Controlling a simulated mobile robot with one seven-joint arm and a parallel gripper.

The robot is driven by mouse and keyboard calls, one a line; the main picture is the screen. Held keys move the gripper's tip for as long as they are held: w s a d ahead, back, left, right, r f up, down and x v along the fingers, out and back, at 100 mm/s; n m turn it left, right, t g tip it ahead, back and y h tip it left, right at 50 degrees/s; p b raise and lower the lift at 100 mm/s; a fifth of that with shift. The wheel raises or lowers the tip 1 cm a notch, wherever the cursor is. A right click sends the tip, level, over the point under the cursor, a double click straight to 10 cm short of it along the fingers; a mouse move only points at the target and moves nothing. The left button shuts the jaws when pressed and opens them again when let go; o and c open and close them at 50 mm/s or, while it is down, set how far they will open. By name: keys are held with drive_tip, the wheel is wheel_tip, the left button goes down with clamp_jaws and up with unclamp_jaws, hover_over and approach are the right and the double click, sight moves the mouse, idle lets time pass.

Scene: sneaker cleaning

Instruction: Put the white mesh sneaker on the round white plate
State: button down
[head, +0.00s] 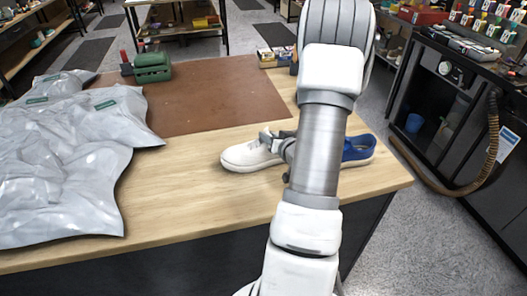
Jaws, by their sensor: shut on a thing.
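The white sneaker (246,156) is at the middle of the wooden worktop, toe to the left, with its right part behind my gripper. My gripper (270,140) is at the shoe's upper right side and is shut on it. I cannot tell whether the sole touches the wood or is slightly raised. My arm crosses the front of the picture and hides what lies directly behind it. No round white plate shows in this view.
A blue sneaker (359,149) is right of my arm, partly hidden by it. Crumpled grey plastic bags (65,165) cover the left of the worktop (190,215). Wood left of the white sneaker is bare.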

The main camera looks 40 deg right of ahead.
drive_tip(key=shift+r, duration=0.1)
wheel_tip(320, 180, up, 10)
drive_tip(key=shift+p, duration=0.55)
